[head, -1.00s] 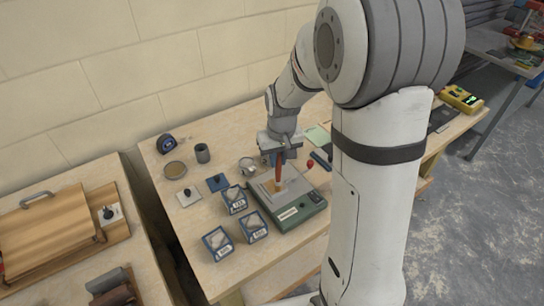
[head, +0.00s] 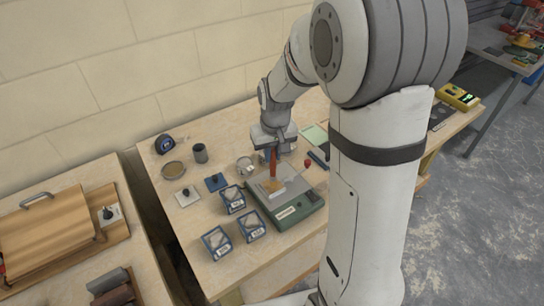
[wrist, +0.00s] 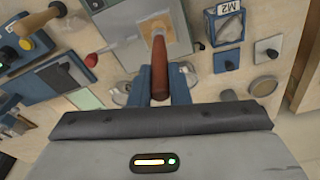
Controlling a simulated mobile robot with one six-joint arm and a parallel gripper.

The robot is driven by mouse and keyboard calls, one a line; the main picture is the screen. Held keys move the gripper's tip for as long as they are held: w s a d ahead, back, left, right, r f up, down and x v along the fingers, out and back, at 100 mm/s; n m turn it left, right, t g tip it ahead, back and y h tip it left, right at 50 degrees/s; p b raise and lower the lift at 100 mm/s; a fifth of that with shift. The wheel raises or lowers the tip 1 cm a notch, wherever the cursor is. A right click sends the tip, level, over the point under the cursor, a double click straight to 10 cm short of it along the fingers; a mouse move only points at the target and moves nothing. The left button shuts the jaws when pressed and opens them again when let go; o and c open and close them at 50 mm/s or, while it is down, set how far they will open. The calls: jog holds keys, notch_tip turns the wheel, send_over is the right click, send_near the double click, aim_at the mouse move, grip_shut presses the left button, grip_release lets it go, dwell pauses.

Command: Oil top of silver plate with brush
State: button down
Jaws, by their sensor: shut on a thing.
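My gripper (head: 273,148) is shut on the red handle of a brush (head: 273,160), which points down over the silver plate (head: 293,186). The plate is the top of a green bench device (head: 302,212). The tan bristles are at the plate's left part; whether they touch it I cannot tell for sure. In the wrist view the brush handle (wrist: 159,78) sits between the blue fingers of my gripper (wrist: 160,88), with the bristles up over the grey plate (wrist: 124,22). No oil can be made out clearly on the plate.
Several blue-framed boxes (head: 251,227) stand left of the device. Behind them are small knobbed plates (head: 216,182), a round dish (head: 173,170), a grey cup (head: 200,153) and a tape measure (head: 165,144). A clear jar (head: 244,165) and red knob (head: 308,164) stand near my gripper.

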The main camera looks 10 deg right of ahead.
jog(key=shift+r+p, duration=1.7)
jog(key=shift+r, duration=1.25)
